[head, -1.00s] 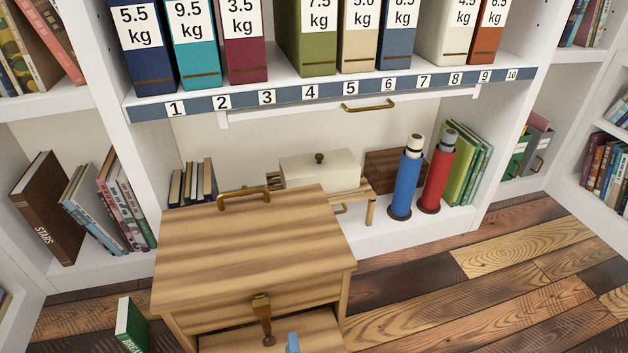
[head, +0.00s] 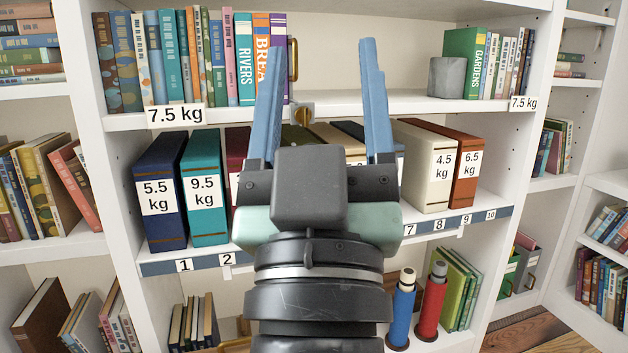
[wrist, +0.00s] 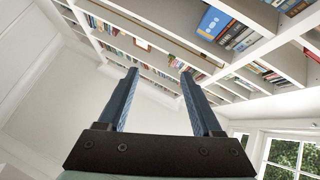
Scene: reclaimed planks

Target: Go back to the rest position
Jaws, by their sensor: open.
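My gripper (head: 320,100) is raised in front of the bookcase in the head view, its two blue fingers wide apart and pointing up. Nothing is between the fingers. In the wrist view my gripper (wrist: 160,100) also shows open and empty, with upper shelves, a pale wall and ceiling beyond it. My arm hides the middle of the shelf of weight-labelled binders.
Labelled binders, such as the teal one (head: 204,188), stand on the numbered shelf (head: 205,262). Above are books, a gold handle (head: 293,59) and a grey cylinder (head: 446,77). A blue bottle (head: 401,310) and a red bottle (head: 431,300) stand below.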

